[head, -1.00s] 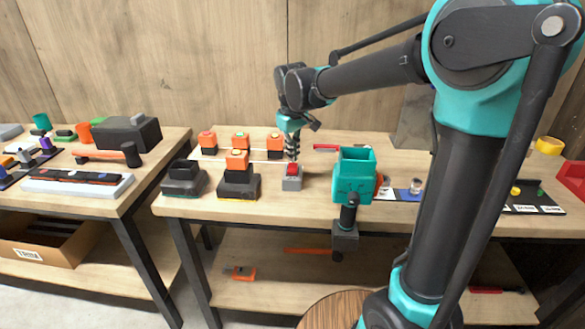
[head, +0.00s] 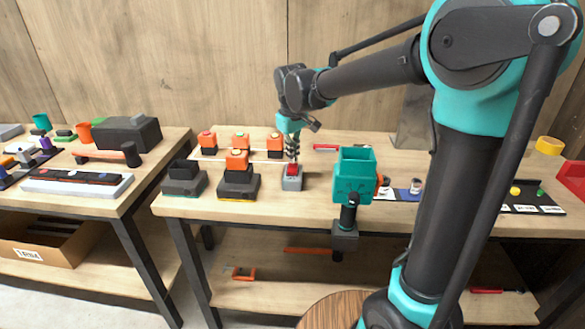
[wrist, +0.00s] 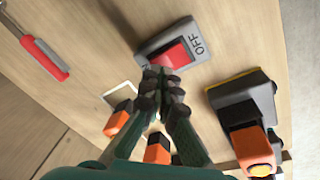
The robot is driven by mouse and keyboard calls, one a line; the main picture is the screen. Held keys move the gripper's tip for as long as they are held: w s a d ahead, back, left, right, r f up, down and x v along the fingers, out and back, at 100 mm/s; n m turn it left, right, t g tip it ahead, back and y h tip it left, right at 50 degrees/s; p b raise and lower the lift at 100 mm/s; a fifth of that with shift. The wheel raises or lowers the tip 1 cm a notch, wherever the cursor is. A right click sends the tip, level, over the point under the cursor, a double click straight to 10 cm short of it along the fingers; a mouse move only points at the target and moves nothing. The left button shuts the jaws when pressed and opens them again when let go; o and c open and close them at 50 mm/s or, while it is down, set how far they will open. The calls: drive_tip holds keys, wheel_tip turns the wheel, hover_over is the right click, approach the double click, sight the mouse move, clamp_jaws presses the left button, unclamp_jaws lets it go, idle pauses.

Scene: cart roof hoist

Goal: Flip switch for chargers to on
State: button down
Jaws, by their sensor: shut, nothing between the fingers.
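The switch is a small grey box (head: 292,183) with a red rocker (head: 292,169), at the front of the middle bench. In the wrist view the grey box (wrist: 205,38) carries the word OFF beside the red rocker (wrist: 174,54). The marking at the other end is mostly hidden by my fingers. My gripper (head: 292,154) points down right over the rocker, shut and empty. In the wrist view its fingertips (wrist: 163,82) lie at the rocker's near edge; I cannot tell whether they touch. Two black chargers, one bare (head: 183,180) and one with an orange battery (head: 238,184), stand left of the switch.
Several orange batteries (head: 207,140) stand behind the chargers. A teal holder (head: 355,178) stands close to the right of the switch. A red-handled tool (head: 326,147) lies behind. The left bench holds a hammer (head: 130,154) and a power strip (head: 75,183).

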sight(293, 168)
drive_tip(key=shift+w+f, duration=0.15)
drive_tip(key=shift+f, duration=0.85)
idle(0.5)
drive_tip(key=shift+s+r, duration=0.2)
drive_tip(key=shift+r, duration=0.95)
drive_tip(key=shift+s+r, duration=0.15)
drive_tip(key=shift+r, duration=1)
drive_tip(key=shift+s+r, duration=0.2)
drive_tip(key=shift+r, duration=0.95)
